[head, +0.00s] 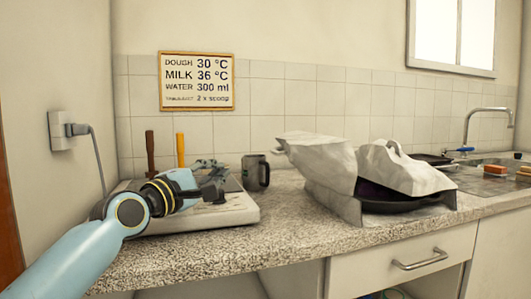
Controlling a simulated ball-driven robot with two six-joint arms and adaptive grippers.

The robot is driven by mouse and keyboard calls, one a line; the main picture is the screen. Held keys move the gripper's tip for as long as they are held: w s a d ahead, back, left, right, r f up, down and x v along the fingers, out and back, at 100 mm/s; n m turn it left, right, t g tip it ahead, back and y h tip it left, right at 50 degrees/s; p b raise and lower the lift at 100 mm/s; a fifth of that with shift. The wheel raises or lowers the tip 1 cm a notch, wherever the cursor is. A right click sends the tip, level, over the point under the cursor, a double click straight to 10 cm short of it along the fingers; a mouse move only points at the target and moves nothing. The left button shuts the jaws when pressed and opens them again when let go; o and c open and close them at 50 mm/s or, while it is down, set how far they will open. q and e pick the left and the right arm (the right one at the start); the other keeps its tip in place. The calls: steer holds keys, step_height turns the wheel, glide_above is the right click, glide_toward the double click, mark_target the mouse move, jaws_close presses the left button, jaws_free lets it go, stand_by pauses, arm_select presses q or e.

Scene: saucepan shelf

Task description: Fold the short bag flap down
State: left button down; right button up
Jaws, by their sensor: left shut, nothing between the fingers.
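A crumpled whitish-grey bag (322,162) sits open on the counter right of centre. Its left flap stands up and leans left, with a small tip at its upper left. A second raised flap (405,171) arches to the right. I cannot tell for sure which flap is the short one. A dark pan (402,206) shows in the opening under the right flap; the rest of it is hidden. My left gripper (219,187) is shut and empty above the white hob-like slab, left of the bag and apart from it. My right gripper is out of view.
The white slab (236,213) lies under my left arm. A dark mug (256,172) stands between it and the bag. A brown handle (150,155) and a yellow handle (181,150) rise behind. A sink (486,180) with a tap is at right. The counter front is clear.

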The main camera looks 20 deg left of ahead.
arm_select(q)
steer(key=shift+w, duration=0.85)
steer(key=b+x, duration=0.1)
steer(key=x, duration=0.3)
steer(key=shift+d+b, duration=0.15)
steer(key=shift+b, duration=0.2)
steer(key=b+x, duration=0.1)
steer(key=x, duration=0.4)
steer(key=shift+w+b, duration=0.15)
steer(key=shift+b, duration=0.15)
steer(key=d, duration=0.1)
steer(key=w+d, duration=0.1)
steer(key=d+r, duration=0.1)
steer(key=shift+w+d, duration=0.15)
steer(key=shift+w, duration=0.15)
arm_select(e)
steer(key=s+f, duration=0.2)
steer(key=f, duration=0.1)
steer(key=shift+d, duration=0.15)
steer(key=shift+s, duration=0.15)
